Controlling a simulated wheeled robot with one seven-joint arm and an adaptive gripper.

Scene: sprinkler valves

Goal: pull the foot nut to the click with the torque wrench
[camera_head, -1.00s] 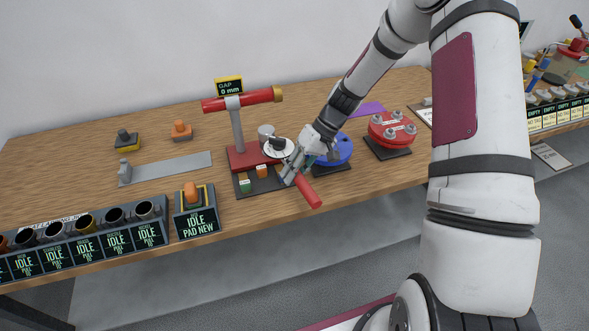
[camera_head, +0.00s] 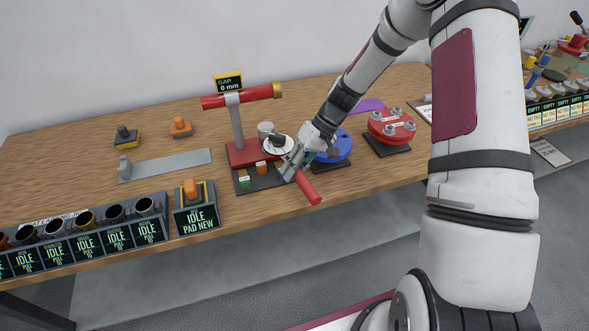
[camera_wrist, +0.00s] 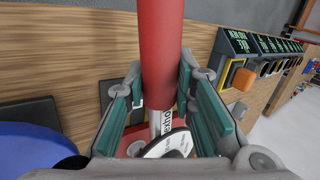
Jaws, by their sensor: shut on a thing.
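The torque wrench has a red handle (camera_head: 307,186) and a round white dial (camera_head: 278,145). My gripper (camera_head: 298,164) is shut on the wrench, with the red handle sticking out toward the table's front edge. In the wrist view the red handle (camera_wrist: 161,45) lies between the teal finger pads of my gripper (camera_wrist: 158,95). The dial (camera_wrist: 172,146) shows low there, partly cut off by my gripper. The wrench head end is at the foot of a red stand (camera_head: 240,156) with a grey post and a red crosspipe (camera_head: 242,98). I cannot make out the foot nut; it is hidden around the dial.
A display reading "GAP 0 mm" (camera_head: 229,82) stands behind the crosspipe. A blue disc (camera_head: 334,147) and a red bolted flange (camera_head: 391,127) sit to the right. A pad box (camera_head: 197,222) and cup rack (camera_head: 118,242) line the front left.

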